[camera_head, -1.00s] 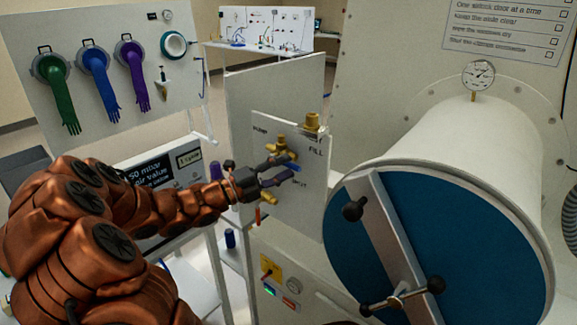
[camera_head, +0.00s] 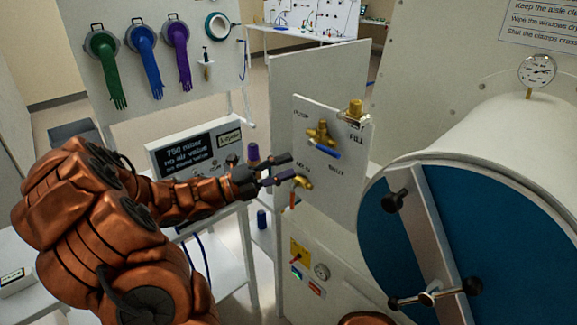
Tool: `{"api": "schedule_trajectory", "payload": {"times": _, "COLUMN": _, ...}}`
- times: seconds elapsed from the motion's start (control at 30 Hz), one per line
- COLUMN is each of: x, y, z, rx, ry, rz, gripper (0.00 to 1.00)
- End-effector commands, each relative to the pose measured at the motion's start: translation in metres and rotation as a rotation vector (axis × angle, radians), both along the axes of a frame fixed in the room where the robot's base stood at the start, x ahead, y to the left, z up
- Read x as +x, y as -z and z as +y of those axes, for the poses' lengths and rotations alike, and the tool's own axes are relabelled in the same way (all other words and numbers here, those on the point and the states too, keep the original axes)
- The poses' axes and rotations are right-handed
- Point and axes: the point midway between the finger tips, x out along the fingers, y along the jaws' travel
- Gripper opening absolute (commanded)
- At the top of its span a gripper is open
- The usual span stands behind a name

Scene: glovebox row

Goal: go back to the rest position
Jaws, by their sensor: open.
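My gripper (camera_head: 284,171) is at the end of my copper-coloured arm, near the middle of the head view. Its fingers are apart and I see nothing between them. It is in front of the lower left part of the white valve panel (camera_head: 345,190). A brass valve with a blue lever (camera_head: 324,150) is on the panel, above and to the right of the fingers. A second brass valve (camera_head: 304,183) is just right of the fingertips. I cannot tell whether the fingers touch it.
The white airlock cylinder (camera_head: 510,135) with its blue door (camera_head: 385,235) fills the right side. A display box (camera_head: 195,148) stands behind my arm. Green, blue and purple gloves (camera_head: 146,65) hang on a board at the back left. A floor aisle shows beyond the panel.

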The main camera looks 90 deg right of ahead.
Motion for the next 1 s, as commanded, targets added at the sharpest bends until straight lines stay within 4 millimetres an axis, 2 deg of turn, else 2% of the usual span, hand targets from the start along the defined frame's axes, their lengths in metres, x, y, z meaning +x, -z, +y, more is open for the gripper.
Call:
{"api": "schedule_trajectory", "payload": {"times": 0.83, "x": 0.0, "y": 0.0, "z": 0.0, "rx": -0.002, "ry": 0.001, "rz": -0.002, "gripper": 0.4}}
{"api": "schedule_trajectory", "payload": {"times": 1.0, "x": 0.011, "y": 0.0, "z": 0.014, "rx": -0.097, "ry": -0.013, "rz": -0.086, "gripper": 0.4}}
